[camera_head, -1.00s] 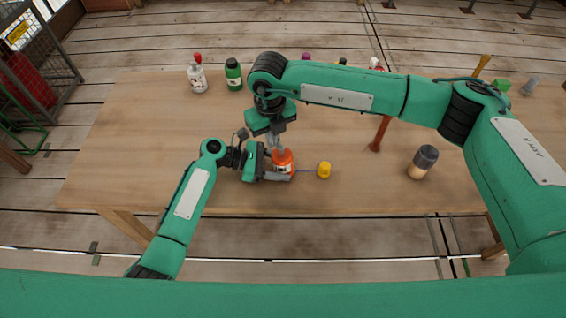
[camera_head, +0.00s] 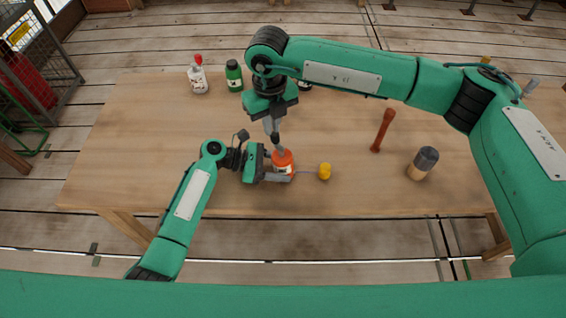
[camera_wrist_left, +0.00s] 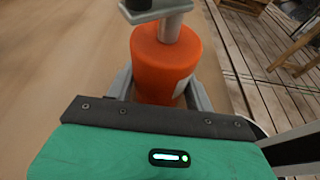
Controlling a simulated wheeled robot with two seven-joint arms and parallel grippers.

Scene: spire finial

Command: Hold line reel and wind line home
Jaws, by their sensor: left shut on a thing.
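The orange line reel (camera_head: 283,160) stands upright near the table's front edge, with a pale label on its side. My left gripper (camera_head: 279,170) is shut around it from the left. The left wrist view shows the reel (camera_wrist_left: 163,65) between the two grey fingers. A thin line runs right from the reel to a small yellow piece (camera_head: 325,171) on the table. My right gripper (camera_head: 275,135) points down at the top of the reel. Its grey fingers overlap the reel's top, and I cannot tell whether they grip anything.
The wooden table (camera_head: 150,150) is clear left of the reel. A brown-red upright tool (camera_head: 383,130) and a dark-capped jar (camera_head: 422,163) stand to the right. A white bottle (camera_head: 198,78) and a green bottle (camera_head: 234,77) stand at the back left.

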